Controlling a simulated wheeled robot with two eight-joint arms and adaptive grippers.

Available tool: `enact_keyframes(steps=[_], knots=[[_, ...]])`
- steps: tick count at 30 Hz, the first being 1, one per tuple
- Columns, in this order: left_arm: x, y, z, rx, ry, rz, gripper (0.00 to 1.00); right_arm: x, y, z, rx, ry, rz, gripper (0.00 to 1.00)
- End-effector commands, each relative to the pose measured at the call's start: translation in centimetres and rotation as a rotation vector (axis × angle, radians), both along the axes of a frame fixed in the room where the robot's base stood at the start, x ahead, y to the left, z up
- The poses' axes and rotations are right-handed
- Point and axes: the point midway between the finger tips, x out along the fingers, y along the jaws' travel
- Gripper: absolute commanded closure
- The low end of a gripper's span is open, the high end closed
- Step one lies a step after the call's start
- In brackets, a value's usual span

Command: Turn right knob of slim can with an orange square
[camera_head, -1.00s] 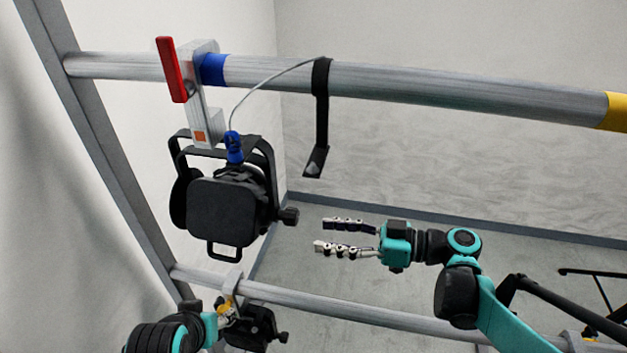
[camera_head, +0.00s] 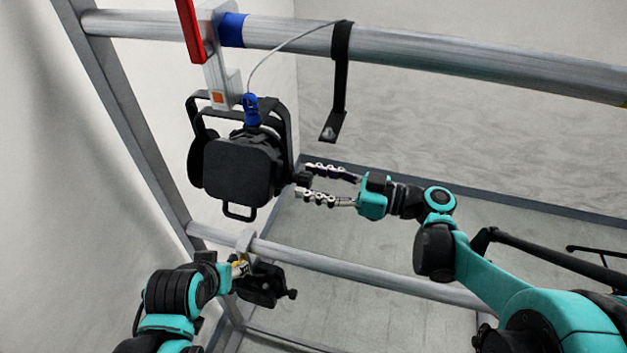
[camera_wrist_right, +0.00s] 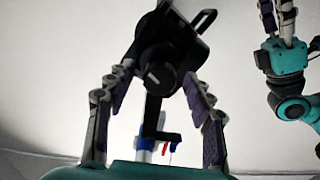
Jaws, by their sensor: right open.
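The black slim can (camera_head: 237,172) hangs from the upper rail by a grey clamp with an orange square (camera_head: 217,97). Its black right knob (camera_head: 302,178) sticks out on its right side and shows dark and round in the right wrist view (camera_wrist_right: 160,74). My right gripper (camera_head: 305,180) is open, with its tips on either side of the knob; contact cannot be told. In the right wrist view its fingers flank the knob, one on each side. My left gripper (camera_head: 240,268) is low at the left, by a lower black can (camera_head: 265,284); its fingers are partly hidden.
The upper rail (camera_head: 430,58) carries a blue band (camera_head: 232,30), and a red lever (camera_head: 190,30) is on the clamp. A black strap (camera_head: 340,80) hangs right of the can, above my right gripper. A lower rail (camera_head: 350,273) runs below.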

Motion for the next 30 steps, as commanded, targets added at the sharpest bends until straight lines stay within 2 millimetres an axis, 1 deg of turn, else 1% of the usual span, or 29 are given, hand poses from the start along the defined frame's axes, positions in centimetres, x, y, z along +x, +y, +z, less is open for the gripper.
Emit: enact_keyframes(steps=[1, 2, 3, 5, 6, 14, 19, 23, 30], knots=[[0.0, 0.0, 0.0, 0.0, 0.0, 0.0, 0.47, 0.0, 0.0, 0.0, 0.0, 0.0, 0.0, 0.53], [0.0, 0.0, 0.0, 0.0, 0.0, 0.0, 0.47, 0.0, 0.0, 0.0, 0.0, 0.0, 0.0, 0.6], [0.0, 0.0, 0.0, 0.0, 0.0, 0.0, 0.47, 0.0, 0.0, 0.0, 0.0, 0.0, 0.0, 0.71], [0.0, 0.0, 0.0, 0.0, 0.0, 0.0, 0.47, 0.0, 0.0, 0.0, 0.0, 0.0, 0.0, 0.87], [0.0, 0.0, 0.0, 0.0, 0.0, 0.0, 0.47, 0.0, 0.0, 0.0, 0.0, 0.0, 0.0, 0.97], [0.0, 0.0, 0.0, 0.0, 0.0, 0.0, 0.47, 0.0, 0.0, 0.0, 0.004, 0.011, 0.0, 0.97], [0.0, 0.0, -0.2, 0.0, 0.0, 0.0, 0.47, 0.0, 0.0, 0.0, 0.019, 0.059, 0.0, 0.97], [0.0, 0.0, -0.5, 0.0, 0.0, 0.0, 0.47, 0.0, 0.0, 0.0, 0.044, 0.132, 0.0, 0.97], [0.0, 0.0, -1.1, 0.0, 0.0, 0.0, 0.47, 0.0, 0.0, 0.0, 0.108, 0.328, 0.0, 0.97]])
